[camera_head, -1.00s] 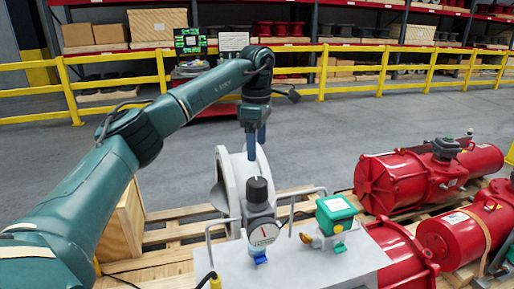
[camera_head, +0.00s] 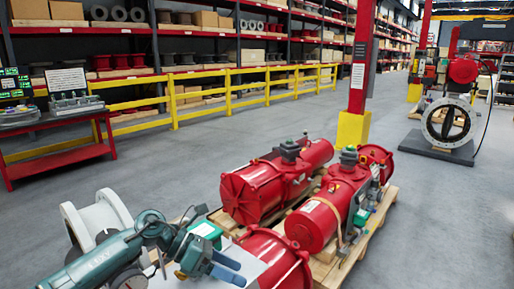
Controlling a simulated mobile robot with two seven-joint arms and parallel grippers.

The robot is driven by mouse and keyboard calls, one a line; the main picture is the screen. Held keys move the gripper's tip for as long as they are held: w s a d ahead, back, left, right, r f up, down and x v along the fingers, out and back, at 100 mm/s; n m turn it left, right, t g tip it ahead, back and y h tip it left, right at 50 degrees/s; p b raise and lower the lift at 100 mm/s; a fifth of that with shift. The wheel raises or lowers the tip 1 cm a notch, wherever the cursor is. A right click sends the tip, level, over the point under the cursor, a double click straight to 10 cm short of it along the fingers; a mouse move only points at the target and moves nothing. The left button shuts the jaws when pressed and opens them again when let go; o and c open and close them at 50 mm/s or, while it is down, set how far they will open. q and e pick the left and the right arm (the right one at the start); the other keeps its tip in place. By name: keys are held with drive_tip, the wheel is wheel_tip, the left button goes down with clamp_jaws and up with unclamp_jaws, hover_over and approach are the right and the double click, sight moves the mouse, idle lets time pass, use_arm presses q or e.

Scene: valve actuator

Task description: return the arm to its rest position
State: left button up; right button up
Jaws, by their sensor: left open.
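My left arm comes in from the bottom left corner. My left gripper (camera_head: 232,269) has two blue fingers, which point right with a gap between them. It is open, with nothing seen between the fingers. It appears over the pallet's near left part, in front of a white flanged valve body (camera_head: 97,221) and a green box (camera_head: 206,232). The arm hides much of the grey plate (camera_head: 248,262) and the gauge area. My right gripper is out of view.
Red actuators (camera_head: 262,187) lie on a wooden pallet (camera_head: 352,246) close to the gripper. A red bench (camera_head: 60,153) stands at the left, a yellow-based red post (camera_head: 353,128) behind, and a valve on a stand (camera_head: 447,124) at the right. Grey floor (camera_head: 440,230) is free at the right.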

use_arm(q)
drive_tip(key=s+d+n+t+h, duration=0.55)
drive_tip(key=n+t+h, duration=0.2)
drive_tip(key=n, duration=0.75)
drive_tip(key=s+a+f+n+t+y, duration=0.2)
drive_tip(key=s+a+f+n+y, duration=0.5)
drive_tip(key=n, duration=0.8)
drive_tip(key=s+a+f+n+t+y, duration=0.2)
drive_tip(key=s+a+f+n+y, duration=0.5)
drive_tip(key=f+n, duration=0.6)
drive_tip(key=s+n+y, duration=0.2)
drive_tip(key=shift+n+p, duration=0.3)
